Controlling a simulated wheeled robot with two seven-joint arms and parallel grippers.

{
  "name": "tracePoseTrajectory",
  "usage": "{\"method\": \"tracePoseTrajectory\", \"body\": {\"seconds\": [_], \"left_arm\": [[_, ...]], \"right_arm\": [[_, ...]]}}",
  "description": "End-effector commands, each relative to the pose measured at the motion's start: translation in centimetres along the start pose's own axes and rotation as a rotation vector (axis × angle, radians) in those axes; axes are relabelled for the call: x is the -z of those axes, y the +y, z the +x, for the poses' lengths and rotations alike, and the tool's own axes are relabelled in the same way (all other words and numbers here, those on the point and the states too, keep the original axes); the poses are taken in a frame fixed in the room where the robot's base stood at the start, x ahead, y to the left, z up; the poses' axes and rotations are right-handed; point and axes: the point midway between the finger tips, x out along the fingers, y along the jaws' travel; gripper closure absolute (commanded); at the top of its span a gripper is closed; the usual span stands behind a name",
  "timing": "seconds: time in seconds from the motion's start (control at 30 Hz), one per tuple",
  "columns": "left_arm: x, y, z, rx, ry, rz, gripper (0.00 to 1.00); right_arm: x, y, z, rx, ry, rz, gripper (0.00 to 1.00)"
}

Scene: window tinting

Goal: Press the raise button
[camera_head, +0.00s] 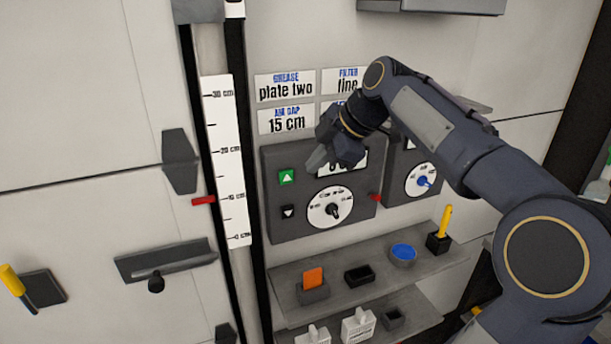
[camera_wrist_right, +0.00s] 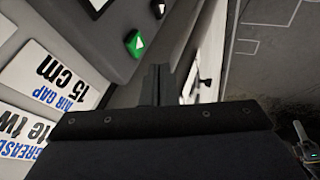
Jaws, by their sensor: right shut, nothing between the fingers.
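The fingers appear apart from the button. The gripper hides part of the panel's display. My left gripper is not in view.
A white dial (camera_head: 322,215) sits right of the buttons. A scale strip (camera_head: 226,155) with a red marker (camera_head: 203,200) stands left of the panel. Signs (camera_head: 286,87) hang above. A shelf (camera_head: 340,301) below holds an orange piece (camera_head: 313,278), a blue disc and several small holders.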

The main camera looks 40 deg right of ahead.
Motion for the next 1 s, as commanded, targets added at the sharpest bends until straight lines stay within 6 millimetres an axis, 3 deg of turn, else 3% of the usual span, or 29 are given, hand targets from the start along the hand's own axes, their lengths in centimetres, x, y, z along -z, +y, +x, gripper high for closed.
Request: {"method": "tracePoseTrajectory", "body": {"seconds": [0.1,0.27,1.0], "left_arm": [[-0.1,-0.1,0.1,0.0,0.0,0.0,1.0],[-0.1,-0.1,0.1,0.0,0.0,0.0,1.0],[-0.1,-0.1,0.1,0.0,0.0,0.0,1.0]], "right_arm": [[0.0,0.0,-1.6,-0.001,-0.001,0.0,1.0],[0.0,0.0,-2.6,0.001,-0.001,0.001,1.0],[0.0,0.0,-2.7,0.002,0.0,0.001,1.0]]}}
